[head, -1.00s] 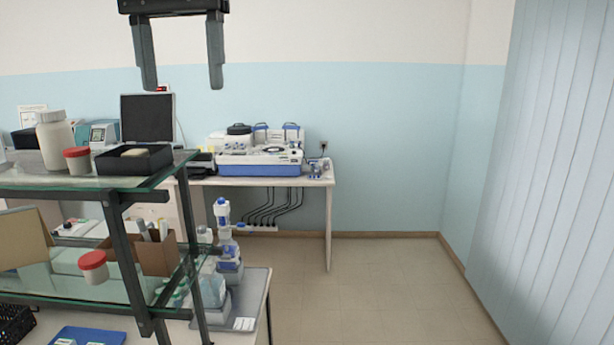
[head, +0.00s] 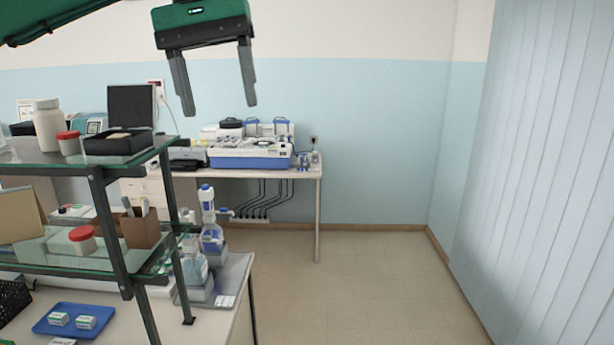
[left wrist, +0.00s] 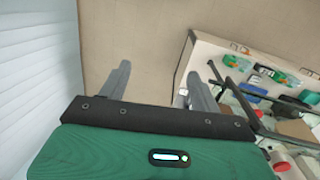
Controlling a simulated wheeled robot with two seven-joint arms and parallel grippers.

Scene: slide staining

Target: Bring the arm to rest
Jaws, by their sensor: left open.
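My left gripper (head: 220,108) hangs at the top of the head view, with its two fingers pointing down and spread apart. It is open, with nothing between the fingers. Its green and black body and part of my green arm show at the top left. In the left wrist view the same gripper (left wrist: 155,85) is open and empty over bare floor, with the bench to the right. My right gripper is in neither view.
A glass shelf rack (head: 110,165) with bottles and boxes stands at the left. A blue tray (head: 68,333) lies on the bench below. An analyser (head: 250,152) sits on the back table (head: 305,172). Blinds (head: 540,170) hang at the right. The middle floor (head: 350,290) is clear.

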